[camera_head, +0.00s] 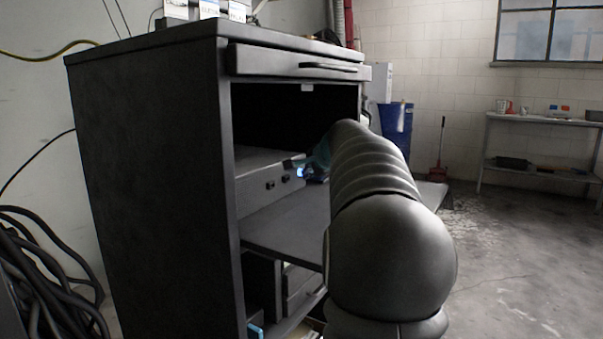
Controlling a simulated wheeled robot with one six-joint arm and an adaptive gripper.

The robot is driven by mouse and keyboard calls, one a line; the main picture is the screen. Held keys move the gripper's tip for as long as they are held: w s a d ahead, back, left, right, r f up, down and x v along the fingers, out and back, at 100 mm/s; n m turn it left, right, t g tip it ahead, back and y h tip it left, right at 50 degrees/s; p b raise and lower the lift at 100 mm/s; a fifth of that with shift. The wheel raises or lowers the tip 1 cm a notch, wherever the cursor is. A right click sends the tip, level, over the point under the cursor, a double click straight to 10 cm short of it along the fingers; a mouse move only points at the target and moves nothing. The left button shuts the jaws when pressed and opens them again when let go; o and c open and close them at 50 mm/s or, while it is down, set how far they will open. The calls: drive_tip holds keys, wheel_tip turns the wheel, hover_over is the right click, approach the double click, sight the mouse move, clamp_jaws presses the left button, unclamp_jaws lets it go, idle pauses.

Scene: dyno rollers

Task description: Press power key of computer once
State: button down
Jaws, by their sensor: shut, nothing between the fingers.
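The computer (258,181) is a flat grey case lying on the shelf inside a dark cabinet. Its front face shows small dark sockets or buttons. My gripper (301,172) is shut and empty, close to the right part of the computer's front face. A small blue-white glow shows at its tip. My dark arm reaches in from the lower right and covers part of the gripper. I cannot make out the power key or whether the fingertips touch the case.
The cabinet (150,180) frames the opening, with a drawer above (290,64) and a pulled-out shelf (285,225) below the computer. Black cables (40,265) lie at left. A blue barrel (395,122) and a metal table (540,120) stand behind. The floor at right is clear.

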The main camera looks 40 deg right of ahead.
idle(0.6)
drive_tip(key=shift+s+d, duration=0.2)
drive_tip(key=shift+s, duration=0.45)
drive_tip(key=shift+b, duration=0.3)
drive_tip(key=shift+s+d+f+b, duration=0.1)
drive_tip(key=shift+s+d+b, duration=0.15)
drive_tip(key=shift+s, duration=0.35)
drive_tip(key=shift+s+d+r+b, duration=0.1)
drive_tip(key=shift+s+d+b, duration=0.2)
drive_tip(key=shift+s, duration=0.3)
drive_tip(key=shift+s+d+f+b, duration=0.1)
drive_tip(key=shift+s+d+b, duration=0.15)
drive_tip(key=shift+s, duration=0.35)
drive_tip(key=shift+s+d, duration=0.15)
drive_tip(key=shift+s, duration=0.4)
